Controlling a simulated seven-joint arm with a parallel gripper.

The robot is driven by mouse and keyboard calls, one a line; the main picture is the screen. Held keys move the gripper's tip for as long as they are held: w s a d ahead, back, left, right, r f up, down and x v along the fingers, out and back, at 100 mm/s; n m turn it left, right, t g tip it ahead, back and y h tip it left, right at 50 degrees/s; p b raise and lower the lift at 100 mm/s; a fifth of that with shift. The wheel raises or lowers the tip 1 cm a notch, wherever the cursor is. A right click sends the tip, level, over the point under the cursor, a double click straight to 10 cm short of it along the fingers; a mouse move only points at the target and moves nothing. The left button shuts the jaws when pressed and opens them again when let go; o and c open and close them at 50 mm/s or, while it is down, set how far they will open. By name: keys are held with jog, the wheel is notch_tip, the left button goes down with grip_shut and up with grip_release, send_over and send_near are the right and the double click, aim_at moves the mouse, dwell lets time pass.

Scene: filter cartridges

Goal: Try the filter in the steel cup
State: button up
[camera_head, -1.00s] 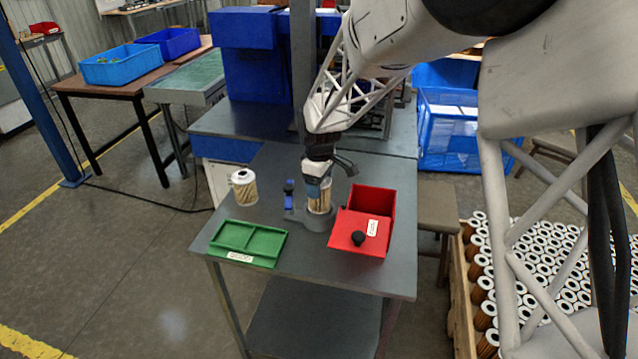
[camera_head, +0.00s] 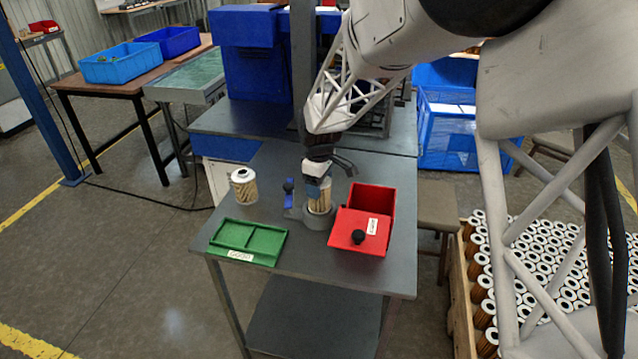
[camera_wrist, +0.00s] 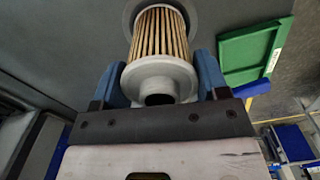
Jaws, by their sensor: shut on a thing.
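My gripper (camera_head: 318,184) is shut on a pleated filter (camera_head: 319,197) with a pale cap, held upright at the steel cup (camera_head: 317,220). In the wrist view, the filter (camera_wrist: 161,42) lies between the blue fingers, its grey cap and dark centre hole facing the camera. The cup's round rim (camera_wrist: 128,12) shows around the filter's far end. The lower end is hidden, so I cannot tell how deep it sits. A blue clamp (camera_head: 288,186) stands at the cup's left. A second filter (camera_head: 244,187) stands upright on the table at the left.
A green two-part tray (camera_head: 247,241) with a label lies at the front left; it also shows in the wrist view (camera_wrist: 248,52). A red box (camera_head: 372,199) with a black-knobbed, labelled red lid (camera_head: 345,238) is right of the cup. Bare grey table lies between them.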

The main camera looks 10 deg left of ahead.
jog(key=o, duration=1)
jog(key=shift+o, duration=0.5)
jog(key=shift+r, duration=0.4)
jog(key=shift+r, duration=0.35)
jog(key=shift+r, duration=0.4)
jog(key=shift+r, duration=3.1)
